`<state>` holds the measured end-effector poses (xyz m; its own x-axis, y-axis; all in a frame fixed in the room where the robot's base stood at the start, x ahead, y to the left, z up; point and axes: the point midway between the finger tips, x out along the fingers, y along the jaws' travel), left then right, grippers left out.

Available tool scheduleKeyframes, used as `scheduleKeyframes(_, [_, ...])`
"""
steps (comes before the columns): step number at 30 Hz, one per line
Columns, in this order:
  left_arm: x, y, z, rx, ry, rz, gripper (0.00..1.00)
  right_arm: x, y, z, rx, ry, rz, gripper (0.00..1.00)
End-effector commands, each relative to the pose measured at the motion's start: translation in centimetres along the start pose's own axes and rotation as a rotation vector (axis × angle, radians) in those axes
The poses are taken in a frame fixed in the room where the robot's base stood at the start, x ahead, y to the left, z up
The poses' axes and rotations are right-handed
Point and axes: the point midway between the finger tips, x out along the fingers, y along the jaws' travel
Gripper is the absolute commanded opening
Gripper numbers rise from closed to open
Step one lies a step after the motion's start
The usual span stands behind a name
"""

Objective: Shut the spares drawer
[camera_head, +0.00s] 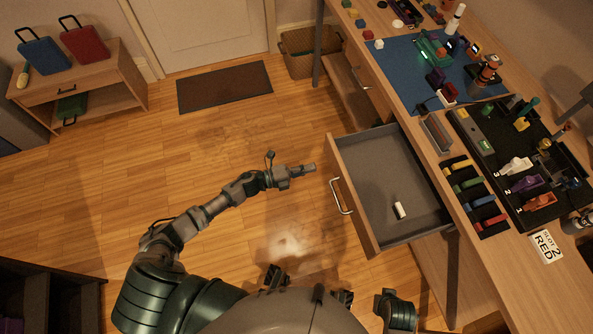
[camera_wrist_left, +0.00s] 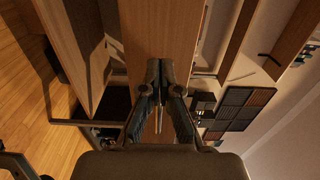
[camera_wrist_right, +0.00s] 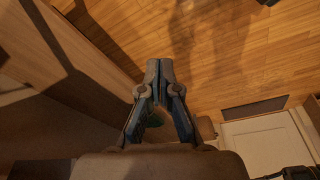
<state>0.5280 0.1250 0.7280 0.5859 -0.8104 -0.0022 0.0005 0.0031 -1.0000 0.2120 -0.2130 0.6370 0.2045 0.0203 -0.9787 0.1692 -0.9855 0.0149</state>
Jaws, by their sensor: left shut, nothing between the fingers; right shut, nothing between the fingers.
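The open drawer (camera_head: 378,185) sticks out from the workbench in the head view, with a wooden front, a grey inside and a metal handle (camera_head: 341,197). A small white cylinder (camera_head: 400,210) lies in it. My left gripper (camera_head: 311,168) is shut and empty, just left of the far part of the drawer front, with its tips pointing toward it. A small gap shows between them. Its shut fingers (camera_wrist_left: 160,65) also show in the left wrist view. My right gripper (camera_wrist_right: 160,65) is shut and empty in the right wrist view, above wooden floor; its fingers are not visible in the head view.
The workbench (camera_head: 425,165) holds a blue mat (camera_head: 405,65), a dark tool tray (camera_head: 545,205) and a rack of coloured items (camera_head: 472,195). A wicker basket (camera_head: 308,55) and a doormat (camera_head: 225,86) lie beyond. The floor left of the drawer is clear.

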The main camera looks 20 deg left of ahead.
Motion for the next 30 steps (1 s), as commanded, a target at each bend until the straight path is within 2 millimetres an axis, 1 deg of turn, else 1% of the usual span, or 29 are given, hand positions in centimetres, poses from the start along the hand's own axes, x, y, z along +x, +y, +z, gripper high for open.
scheduleKeyframes(1, [1.2,0.0,0.1,0.000,-0.001,-0.002,0.00,-0.1,0.0,0.1,0.000,-0.001,0.000,0.00])
scheduleKeyframes(3, [2.5,0.0,0.0,0.000,-0.001,-0.002,0.00,-0.3,0.0,0.0,0.001,0.001,-0.001,0.00])
scheduleKeyframes(6, [4.0,0.1,0.0,0.000,-0.001,0.000,0.00,-0.7,0.0,0.0,0.001,0.004,-0.001,0.00])
scheduleKeyframes(10, [5.4,0.1,0.0,-0.001,-0.001,0.000,0.00,-1.1,-0.1,0.1,0.001,0.000,-0.002,0.00])
scheduleKeyframes(15, [6.1,0.0,0.0,0.000,-0.002,0.001,0.00,-1.6,-0.1,0.2,0.002,0.003,-0.002,0.00])
scheduleKeyframes(25, [6.1,0.0,0.0,-0.001,-0.002,0.001,0.00,-1.6,0.1,0.3,0.000,-0.001,0.000,0.00])
scheduleKeyframes(30, [6.5,0.1,0.0,-0.002,-0.002,0.000,0.00,-1.4,0.1,0.4,0.000,-0.004,0.000,0.00])
